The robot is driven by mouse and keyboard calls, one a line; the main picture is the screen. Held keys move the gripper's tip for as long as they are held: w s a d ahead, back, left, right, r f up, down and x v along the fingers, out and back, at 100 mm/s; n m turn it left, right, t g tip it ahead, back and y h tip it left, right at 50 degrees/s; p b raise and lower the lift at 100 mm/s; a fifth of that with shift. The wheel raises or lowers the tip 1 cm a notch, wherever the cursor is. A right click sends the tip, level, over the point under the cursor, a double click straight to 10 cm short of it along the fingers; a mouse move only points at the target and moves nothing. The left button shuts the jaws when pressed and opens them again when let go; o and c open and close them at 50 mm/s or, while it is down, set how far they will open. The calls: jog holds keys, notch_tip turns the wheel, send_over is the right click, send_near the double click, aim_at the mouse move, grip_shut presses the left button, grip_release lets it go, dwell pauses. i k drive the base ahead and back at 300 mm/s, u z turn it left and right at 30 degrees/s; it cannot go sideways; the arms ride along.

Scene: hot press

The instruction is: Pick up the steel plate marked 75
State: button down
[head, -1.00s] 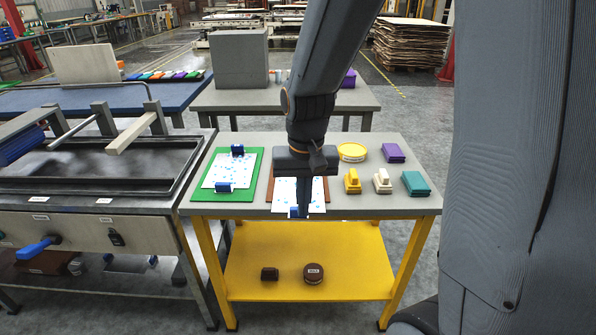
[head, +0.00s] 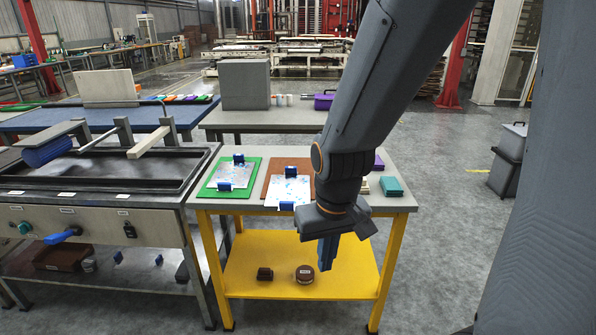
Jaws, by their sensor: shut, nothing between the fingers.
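No marking 75 can be read, so I cannot tell which thing is the steel plate. A pale, blue-speckled sheet (head: 231,178) lies on a green board (head: 205,191) on the grey-topped table, with blue clips at its ends. A second speckled sheet (head: 287,190) with blue clips lies on a brown board (head: 268,181) to its right. My gripper (head: 326,262) is shut and empty. It points down in front of the table's front edge, right of both boards and apart from them. My arm hides part of the tabletop's right side.
A teal block (head: 391,186) sits on the table's right end. The yellow lower shelf (head: 335,279) holds two small brown items (head: 304,274). A press (head: 90,180) stands close on the left.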

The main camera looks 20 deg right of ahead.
aim_at(285, 192)
jog(key=z, duration=0.35)
jog(key=i, duration=1.6)
jog(key=u, duration=0.3)
